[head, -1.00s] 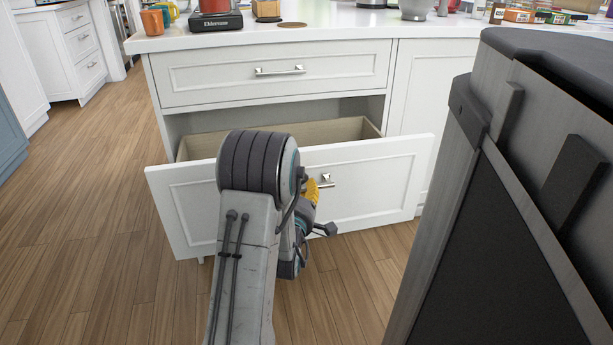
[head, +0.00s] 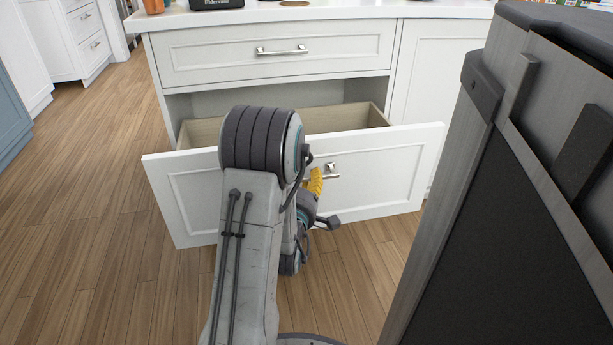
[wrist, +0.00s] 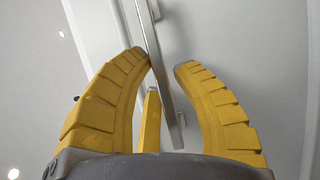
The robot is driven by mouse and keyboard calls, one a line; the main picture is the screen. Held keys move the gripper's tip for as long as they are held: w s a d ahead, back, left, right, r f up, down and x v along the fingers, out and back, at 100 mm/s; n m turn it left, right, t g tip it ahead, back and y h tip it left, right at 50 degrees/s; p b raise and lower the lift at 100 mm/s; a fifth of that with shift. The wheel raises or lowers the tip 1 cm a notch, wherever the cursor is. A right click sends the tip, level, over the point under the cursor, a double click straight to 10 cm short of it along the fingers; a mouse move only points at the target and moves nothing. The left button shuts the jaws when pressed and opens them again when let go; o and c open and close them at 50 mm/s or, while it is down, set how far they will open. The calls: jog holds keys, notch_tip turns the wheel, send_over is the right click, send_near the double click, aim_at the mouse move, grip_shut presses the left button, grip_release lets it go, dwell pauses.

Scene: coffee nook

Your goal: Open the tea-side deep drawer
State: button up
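The deep drawer (head: 385,190) in the lower white cabinet stands pulled well out, its pale wooden box (head: 205,133) showing behind the front panel. My gripper (head: 318,180) is at the metal bar handle (head: 333,171) on that front; my arm hides part of the panel. In the wrist view, the yellow fingers of my gripper (wrist: 163,65) lie either side of the handle bar (wrist: 151,55). The left finger is close to or touching the bar. A gap shows between the bar and the right fingertip, so the fingers are apart.
A closed shallow drawer (head: 215,58) with its own handle sits above, under the white countertop (head: 355,12). A closed cabinet door (head: 430,75) is at the right. Wooden floor (head: 95,200) is clear on the left.

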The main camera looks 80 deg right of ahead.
jog(key=o, duration=0.3)
jog(key=shift+o, duration=0.2)
jog(key=shift+r, duration=0.1)
